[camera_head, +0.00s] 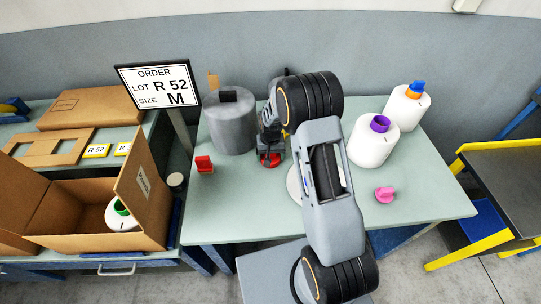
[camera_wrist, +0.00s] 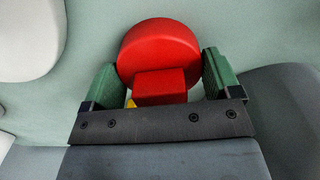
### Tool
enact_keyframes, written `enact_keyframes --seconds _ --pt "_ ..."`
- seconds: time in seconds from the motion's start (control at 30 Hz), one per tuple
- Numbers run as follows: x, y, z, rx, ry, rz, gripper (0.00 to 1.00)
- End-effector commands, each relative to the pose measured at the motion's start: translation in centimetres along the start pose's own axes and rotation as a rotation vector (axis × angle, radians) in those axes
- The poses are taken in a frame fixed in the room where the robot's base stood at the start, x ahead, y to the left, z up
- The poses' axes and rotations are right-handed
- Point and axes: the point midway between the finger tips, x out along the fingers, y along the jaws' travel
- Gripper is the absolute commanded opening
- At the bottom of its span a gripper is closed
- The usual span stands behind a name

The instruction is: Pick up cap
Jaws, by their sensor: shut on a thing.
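A red cap (camera_wrist: 160,55) with a round disc and a block-shaped grip sits between the two green fingers of my gripper (camera_wrist: 165,82) in the wrist view. My gripper is shut on it. In the head view, the held red cap (camera_head: 270,160) shows at the end of my arm, low over the green table, partly hidden by my gripper. I cannot tell whether it touches the table. A second red cap (camera_head: 204,164) lies to its left, and a pink cap (camera_head: 385,195) lies at the right of the table.
A grey drum (camera_head: 229,125) stands behind left. White bobbins with a purple core (camera_head: 379,124) and an orange-and-blue top (camera_head: 416,89) stand at right. An order sign (camera_head: 157,85) rises at left, near an open cardboard box (camera_head: 70,242) holding a green-cored bobbin (camera_head: 121,216).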

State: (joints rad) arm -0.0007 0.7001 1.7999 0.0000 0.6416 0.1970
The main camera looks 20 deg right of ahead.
Motion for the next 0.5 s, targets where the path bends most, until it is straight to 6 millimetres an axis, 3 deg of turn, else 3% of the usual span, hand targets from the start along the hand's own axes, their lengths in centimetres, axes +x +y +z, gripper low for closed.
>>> enact_keyframes --seconds 0.27,0.37,0.5 --pt "-1.6 0.0 -0.1 0.000 0.004 -0.001 0.61" --pt "-3.3 -0.1 0.0 -0.001 0.006 -0.001 0.61" --pt "-5.9 -1.5 1.8 -0.004 0.005 -0.001 0.61"
